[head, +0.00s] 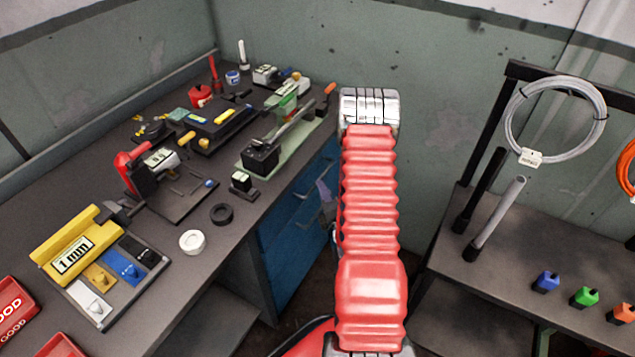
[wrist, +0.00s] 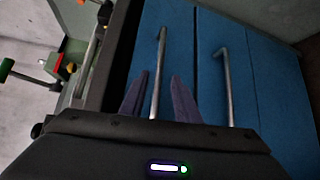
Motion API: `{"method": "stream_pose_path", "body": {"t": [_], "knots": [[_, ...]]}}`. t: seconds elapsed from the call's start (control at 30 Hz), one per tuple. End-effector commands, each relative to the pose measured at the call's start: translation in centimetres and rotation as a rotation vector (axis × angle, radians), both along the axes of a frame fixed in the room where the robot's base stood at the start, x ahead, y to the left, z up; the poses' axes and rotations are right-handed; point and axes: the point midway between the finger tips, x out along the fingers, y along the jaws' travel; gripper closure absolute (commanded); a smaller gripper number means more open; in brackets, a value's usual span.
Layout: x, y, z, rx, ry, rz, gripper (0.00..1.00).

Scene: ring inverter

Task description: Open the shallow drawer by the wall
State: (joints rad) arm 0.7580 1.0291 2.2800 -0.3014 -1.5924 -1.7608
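The blue drawer cabinet (head: 290,240) stands under the workbench, partly hidden by my red arm in the head view. In the wrist view, turned on its side, the drawer front nearest the bench top (wrist: 180,40) has a grey bar handle (wrist: 162,55). This front looks level with the blue front beside it, so the drawer appears closed. My gripper (wrist: 160,75) is open, its two dark purple fingers apart on either side of that handle. I see no finger clearly touching the bar. In the head view my arm hides most of the gripper.
A second blue front (wrist: 265,90) with its own handle (wrist: 224,85) lies alongside. The bench top (head: 160,285) above holds tools and trays. On the right stands a dark shelf (head: 500,255) with cable coils and coloured blocks. The wall is close behind.

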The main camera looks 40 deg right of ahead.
Motion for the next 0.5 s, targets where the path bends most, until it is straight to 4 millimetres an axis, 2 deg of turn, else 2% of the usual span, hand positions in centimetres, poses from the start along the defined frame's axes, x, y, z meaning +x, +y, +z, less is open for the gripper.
{"method": "stream_pose_path", "body": {"t": [0.3,0.5], "knots": [[4.2,-2.0,-0.6,0.000,-0.001,0.001,0.71],[5.5,-2.6,-0.8,0.001,0.000,0.001,0.71]]}}
